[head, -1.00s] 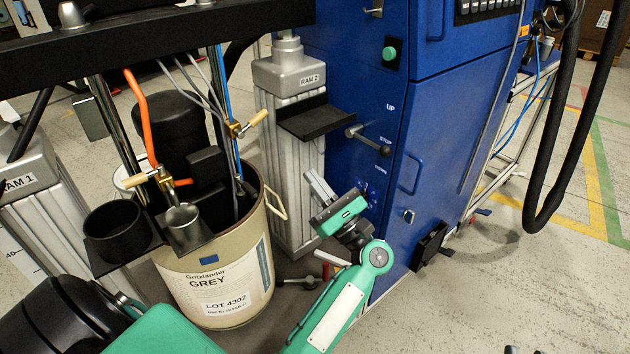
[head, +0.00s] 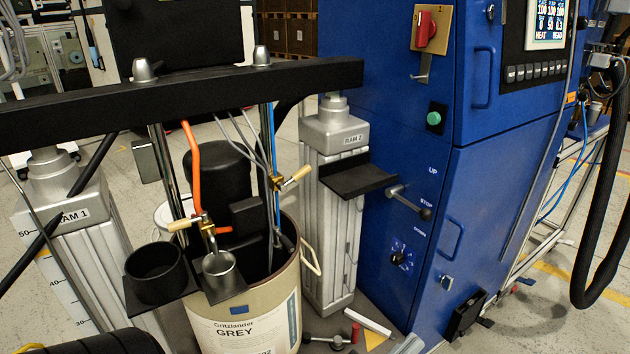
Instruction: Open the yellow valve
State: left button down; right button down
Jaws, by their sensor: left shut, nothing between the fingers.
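Two small brass valves with tan-yellow handles hang above the drum in the head view. The valve on the orange hose (head: 207,226) has its handle pointing left, across the pipe. The valve at the blue hose (head: 276,183) has its handle pointing up and right, across its pipe. Both handles are similar in colour, so I cannot tell which one is meant by yellow. My right gripper is out of view.
The beige drum (head: 247,332) stands between two ram columns under a black crossbeam (head: 200,88). Two cups, one black (head: 155,272) and one metal (head: 219,276), sit in front of the orange-hose valve. A black shelf (head: 357,181) and blue cabinet (head: 480,180) stand right.

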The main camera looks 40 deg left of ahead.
aim_at(306, 169)
jog(key=k+u, duration=0.1)
jog(key=u, duration=1.7)
